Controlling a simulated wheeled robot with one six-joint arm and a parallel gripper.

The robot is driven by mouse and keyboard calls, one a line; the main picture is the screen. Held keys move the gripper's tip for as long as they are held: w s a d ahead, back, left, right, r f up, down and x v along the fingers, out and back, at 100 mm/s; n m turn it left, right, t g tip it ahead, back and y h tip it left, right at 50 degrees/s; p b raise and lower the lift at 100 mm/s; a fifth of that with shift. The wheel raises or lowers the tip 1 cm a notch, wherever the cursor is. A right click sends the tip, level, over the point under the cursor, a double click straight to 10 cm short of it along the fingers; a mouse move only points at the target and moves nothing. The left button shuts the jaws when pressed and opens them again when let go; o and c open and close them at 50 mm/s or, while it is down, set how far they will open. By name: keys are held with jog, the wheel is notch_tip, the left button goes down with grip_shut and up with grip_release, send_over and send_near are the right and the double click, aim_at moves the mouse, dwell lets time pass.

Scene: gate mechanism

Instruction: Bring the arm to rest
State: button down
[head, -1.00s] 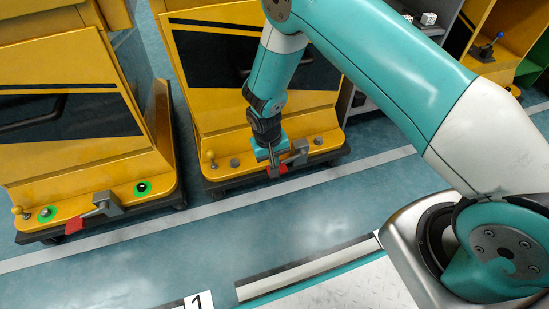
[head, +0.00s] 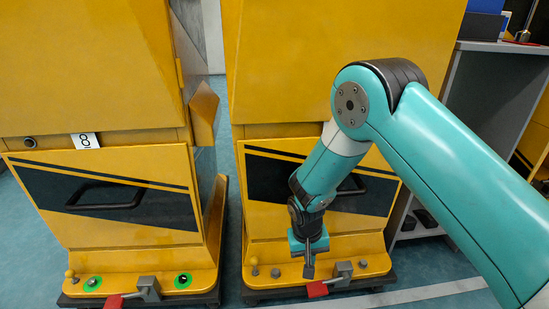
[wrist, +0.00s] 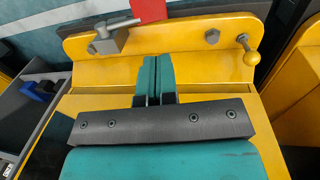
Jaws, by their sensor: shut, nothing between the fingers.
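My gripper (head: 309,271) hangs low in front of the right yellow cabinet (head: 330,60), just above its front ledge. In the wrist view its two teal fingers (wrist: 155,75) are together with nothing between them. Whether the fingers touch the ledge cannot be told.
A narrow gap parts the cabinets. A grey shelf unit (head: 490,95) stands at the right. Blue floor (head: 25,240) is clear at left.

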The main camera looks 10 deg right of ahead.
jog(key=s+r+n+y+p, duration=0.1)
jog(key=s+r, duration=0.3)
jog(key=r, duration=0.5)
jog(key=s+r+n+y, duration=0.2)
jog(key=s+r, duration=0.2)
jog(key=r, duration=0.6)
jog(key=s+r+n+y+p, duration=0.1)
jog(key=s+r, duration=0.3)
jog(key=r, duration=0.5)
jog(key=s+r+n+y+p, duration=0.1)
jog(key=s+r, duration=0.3)
jog(key=s, duration=0.2)
jog(key=s+r+n+y, duration=0.1)
jog(key=s+r+n, duration=0.1)
jog(key=s+r, duration=0.3)
notch_tip(320, 180, up, 37)
jog(key=s+p, duration=0.1)
jog(key=p, duration=3.7)
jog(key=shift+s+d, duration=0.3)
jog(key=shift+d, duration=0.05)
jog(key=shift+f, duration=0.1)
